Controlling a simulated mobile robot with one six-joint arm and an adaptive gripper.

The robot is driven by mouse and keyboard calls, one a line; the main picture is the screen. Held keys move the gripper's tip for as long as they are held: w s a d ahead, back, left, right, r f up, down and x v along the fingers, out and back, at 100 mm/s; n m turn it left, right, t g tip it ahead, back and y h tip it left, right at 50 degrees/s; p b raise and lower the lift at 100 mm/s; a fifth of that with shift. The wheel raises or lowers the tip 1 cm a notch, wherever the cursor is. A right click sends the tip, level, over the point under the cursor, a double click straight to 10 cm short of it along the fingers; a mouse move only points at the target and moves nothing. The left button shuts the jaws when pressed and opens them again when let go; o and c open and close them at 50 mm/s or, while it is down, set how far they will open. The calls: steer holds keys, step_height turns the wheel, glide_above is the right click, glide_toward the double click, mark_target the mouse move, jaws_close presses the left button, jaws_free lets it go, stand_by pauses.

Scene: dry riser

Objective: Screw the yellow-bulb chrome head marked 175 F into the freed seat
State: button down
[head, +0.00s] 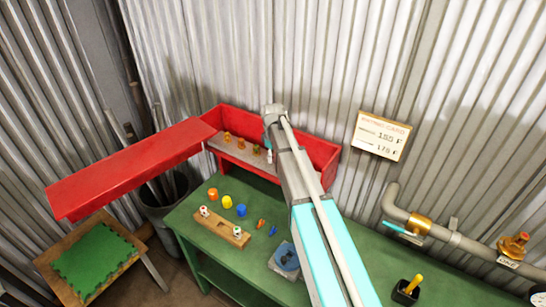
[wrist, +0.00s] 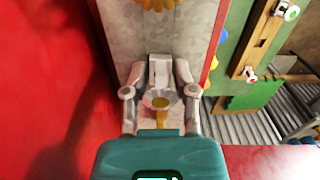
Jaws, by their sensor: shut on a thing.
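My gripper (wrist: 160,92) is shut on a small pale grey head with a yellowish middle (wrist: 162,102), which looks like the yellow-bulb chrome head. No 175 F marking is readable on it. In the head view my gripper (head: 268,152) points down inside the open red box, over the right part of its grey strip (head: 240,153). I cannot tell whether the held head still touches the strip. The grey pipe (head: 475,246) runs along the wall at right, with a brass fitting (head: 420,224) on it. I cannot make out which place is the freed seat.
Several brass heads (head: 241,143) stand left of my gripper. The red lid (head: 130,165) sticks out left. A wooden block (head: 222,228) holds two pale heads, beside coloured caps (head: 227,202). A rating card (head: 381,135) hangs on the wall. A black cup (head: 402,293) stands front right.

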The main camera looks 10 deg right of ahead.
steer(key=m, duration=0.3)
steer(key=shift+m, duration=0.4)
steer(key=shift+a+m, duration=0.1)
steer(key=shift+m, duration=0.5)
steer(key=m, duration=0.3)
steer(key=shift+a+m, duration=0.1)
steer(key=shift+m, duration=1.3)
steer(key=shift+m, duration=0.7)
steer(key=shift+a+f+m, duration=0.1)
steer(key=shift+m, duration=2)
